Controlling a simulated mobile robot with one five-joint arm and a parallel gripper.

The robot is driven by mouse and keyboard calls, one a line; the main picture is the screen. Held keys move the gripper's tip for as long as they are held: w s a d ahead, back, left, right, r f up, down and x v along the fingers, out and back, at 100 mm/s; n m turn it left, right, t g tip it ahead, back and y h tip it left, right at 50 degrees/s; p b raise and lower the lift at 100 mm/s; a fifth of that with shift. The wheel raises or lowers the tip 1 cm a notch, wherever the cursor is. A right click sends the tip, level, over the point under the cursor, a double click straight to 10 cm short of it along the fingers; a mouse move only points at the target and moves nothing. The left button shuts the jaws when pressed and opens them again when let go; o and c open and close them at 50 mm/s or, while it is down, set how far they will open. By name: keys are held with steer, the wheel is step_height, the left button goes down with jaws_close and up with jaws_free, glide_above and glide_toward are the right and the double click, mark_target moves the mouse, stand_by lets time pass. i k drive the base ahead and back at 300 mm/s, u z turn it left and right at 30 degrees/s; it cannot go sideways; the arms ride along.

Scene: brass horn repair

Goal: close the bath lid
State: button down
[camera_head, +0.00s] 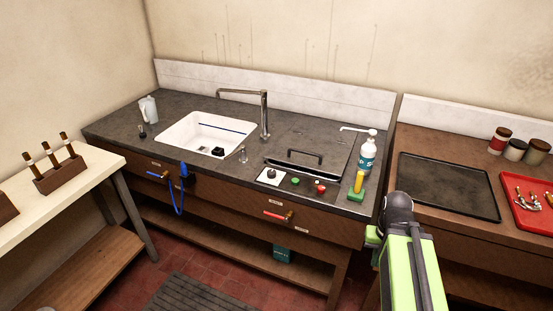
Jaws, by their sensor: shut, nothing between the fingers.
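The bath lid (329,146) is a dark grey panel with a black bar handle (304,155), set in the right half of the dark sink counter (120,126). A dark gap (290,173) shows along its front edge, and the panel looks tilted up; how far is hard to tell.
A white basin (206,133) and tall tap (264,115) are left. The right bench holds a black tray (447,186) and red tray (530,217).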

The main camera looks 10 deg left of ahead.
mark_target(311, 147)
steer(key=u, duration=1.6)
steer(key=i, duration=1.1)
steer(key=u, duration=1.4)
